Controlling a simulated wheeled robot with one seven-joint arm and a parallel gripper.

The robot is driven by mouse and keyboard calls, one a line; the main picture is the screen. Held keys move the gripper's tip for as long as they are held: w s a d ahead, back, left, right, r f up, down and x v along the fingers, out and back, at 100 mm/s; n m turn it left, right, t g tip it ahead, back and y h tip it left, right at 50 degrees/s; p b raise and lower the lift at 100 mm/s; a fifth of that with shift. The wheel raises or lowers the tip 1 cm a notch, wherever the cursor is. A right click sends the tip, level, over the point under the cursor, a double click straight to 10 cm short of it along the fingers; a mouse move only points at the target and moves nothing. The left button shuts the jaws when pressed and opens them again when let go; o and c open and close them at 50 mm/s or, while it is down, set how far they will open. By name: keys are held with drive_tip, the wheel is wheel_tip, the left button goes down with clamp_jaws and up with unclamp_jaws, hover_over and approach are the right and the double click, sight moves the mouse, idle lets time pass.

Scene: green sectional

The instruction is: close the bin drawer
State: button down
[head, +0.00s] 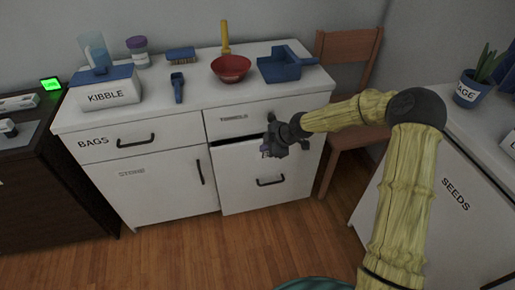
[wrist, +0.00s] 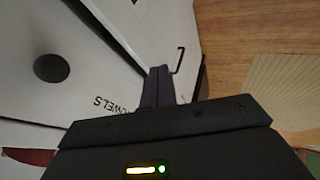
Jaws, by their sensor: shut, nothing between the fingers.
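The bin drawer (head: 240,190) is the white lower-right front of the cabinet, under the towels drawer (head: 222,125). A dark gap along its top shows that it stands slightly out. Its black bar handle (head: 270,181) is low on the front and also shows in the wrist view (wrist: 179,60). My gripper (head: 268,151) is shut and empty, at the upper part of the bin drawer and hiding part of it. In the wrist view the closed fingers (wrist: 158,80) point toward the drawer front, beside the towels label. I cannot tell whether they touch it.
The cabinet top holds a kibble box (head: 106,92), a red bowl (head: 231,68), a blue dustpan (head: 286,66) and brushes. A wooden chair (head: 347,45) stands right of the cabinet, and a white seeds cabinet (head: 430,205) is at the right. Wood floor in front is clear.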

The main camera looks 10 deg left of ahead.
drive_tip(key=v, duration=0.3)
drive_tip(key=shift+w+d, duration=0.1)
drive_tip(key=shift+d, duration=0.2)
drive_tip(key=c, duration=1.8)
unclamp_jaws()
drive_tip(key=shift+a, duration=0.15)
drive_tip(key=shift+c, duration=0.2)
drive_tip(key=o, duration=0.3)
drive_tip(key=shift+s, duration=0.35)
drive_tip(key=s+d+r+m+h, duration=0.2)
drive_tip(key=s+d+r+m, duration=0.1)
drive_tip(key=s+d+m, duration=0.3)
drive_tip(key=s+d+r+m+h, duration=0.2)
drive_tip(key=s+d+m, duration=0.4)
drive_tip(key=s, duration=0.5)
drive_tip(key=s+d+r+m+g+h, duration=0.1)
drive_tip(key=s+d+r+m+h, duration=0.1)
drive_tip(key=s+d+r+m, duration=0.2)
drive_tip(key=shift+s+d+m, duration=0.5)
drive_tip(key=shift+s+m, duration=0.35)
drive_tip(key=shift+s+d+m, duration=0.5)
drive_tip(key=shift+s+m, duration=0.35)
drive_tip(key=shift+m, duration=0.05)
drive_tip(key=shift+s+d+m, duration=0.45)
drive_tip(key=shift+s+m, duration=0.4)
